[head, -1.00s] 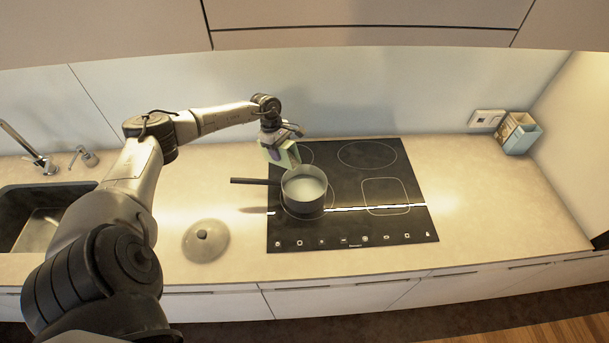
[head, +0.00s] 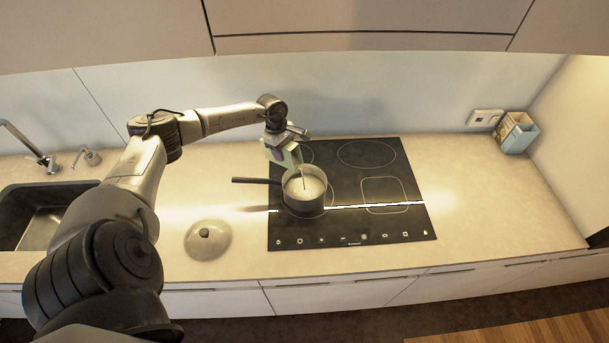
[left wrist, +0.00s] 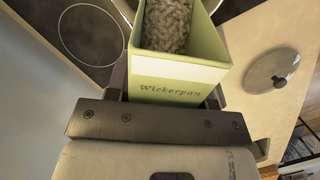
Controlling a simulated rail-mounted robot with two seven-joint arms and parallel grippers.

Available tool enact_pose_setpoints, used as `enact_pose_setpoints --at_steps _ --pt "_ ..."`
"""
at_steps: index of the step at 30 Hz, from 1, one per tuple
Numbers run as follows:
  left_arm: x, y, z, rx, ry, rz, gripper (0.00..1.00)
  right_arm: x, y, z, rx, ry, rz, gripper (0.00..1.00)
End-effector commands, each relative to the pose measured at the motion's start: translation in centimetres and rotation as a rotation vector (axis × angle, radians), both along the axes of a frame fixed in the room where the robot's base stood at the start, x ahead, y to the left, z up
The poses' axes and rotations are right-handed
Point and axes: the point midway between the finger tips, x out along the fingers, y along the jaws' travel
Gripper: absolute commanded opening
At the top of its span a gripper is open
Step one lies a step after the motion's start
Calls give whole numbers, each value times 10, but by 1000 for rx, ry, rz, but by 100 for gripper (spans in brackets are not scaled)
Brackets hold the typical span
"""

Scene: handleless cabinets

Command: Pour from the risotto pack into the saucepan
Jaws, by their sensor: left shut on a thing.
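The saucepan (head: 303,205) stands on the front left ring of the black hob, its dark handle pointing left, with pale content inside. My left gripper (head: 284,139) is shut on the pale green risotto pack (head: 288,155), behind and just above the pan's rim. The pack is tilted toward the pan, and a thin pale stream shows between its mouth and the pan. In the left wrist view, the pack (left wrist: 180,85) is open-topped, holds pale grains and reads "Wickerpan"; the gripper (left wrist: 165,102) is around it. My right gripper is not in view.
A round lid (head: 208,241) lies on the counter left of the hob (head: 365,222); it also shows in the left wrist view (left wrist: 272,70). A sink (head: 40,222) is at the far left. A box-like container (head: 518,134) stands at the back right corner. The right counter is clear.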

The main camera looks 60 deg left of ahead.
Motion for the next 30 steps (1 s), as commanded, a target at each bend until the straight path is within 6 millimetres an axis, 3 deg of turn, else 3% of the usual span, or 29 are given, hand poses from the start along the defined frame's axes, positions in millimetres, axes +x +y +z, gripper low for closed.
enact_pose_setpoints --at_steps 30 --pt "4 -6 5 61 24 -1 16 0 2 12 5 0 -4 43"
